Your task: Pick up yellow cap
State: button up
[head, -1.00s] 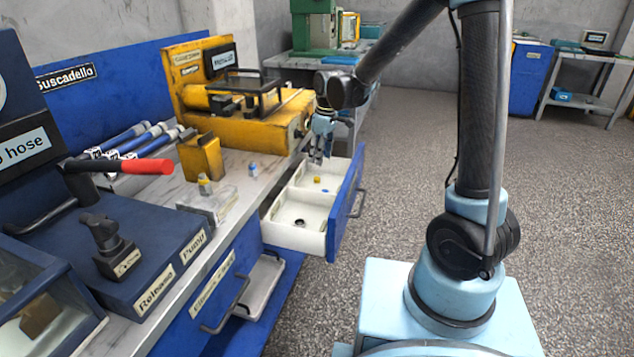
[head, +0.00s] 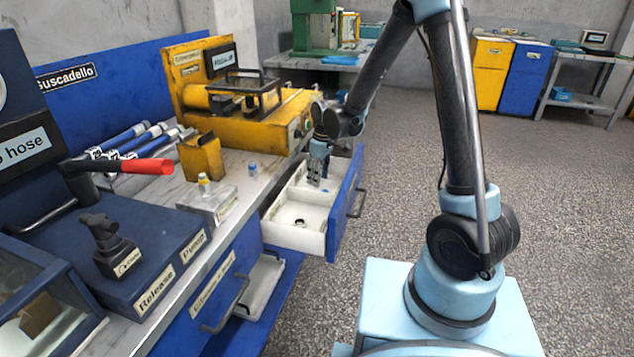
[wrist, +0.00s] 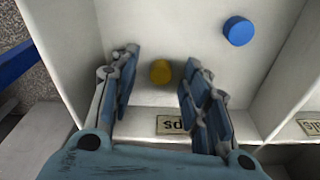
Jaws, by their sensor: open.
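The yellow cap (wrist: 160,72) lies on the white floor of a drawer compartment, seen in the wrist view between the spread fingers of my gripper (wrist: 158,82). The fingers stand on either side of it with a gap on both sides. A blue cap (wrist: 238,31) lies in the same compartment to the upper right. In the head view my gripper (head: 318,180) points down into the rear part of the open drawer (head: 300,240), and the yellow cap is hidden there behind it.
A wall of the compartment (wrist: 285,75) stands right of my fingers, and a labelled edge (wrist: 180,125) is close below. In the head view, a workbench with a yellow machine (head: 255,120) stands left of and behind the drawer. Floor to the right is clear.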

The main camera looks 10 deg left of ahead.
jog(key=shift+c, duration=0.3)
jog(key=c, duration=0.7)
jog(key=shift+c, duration=0.2)
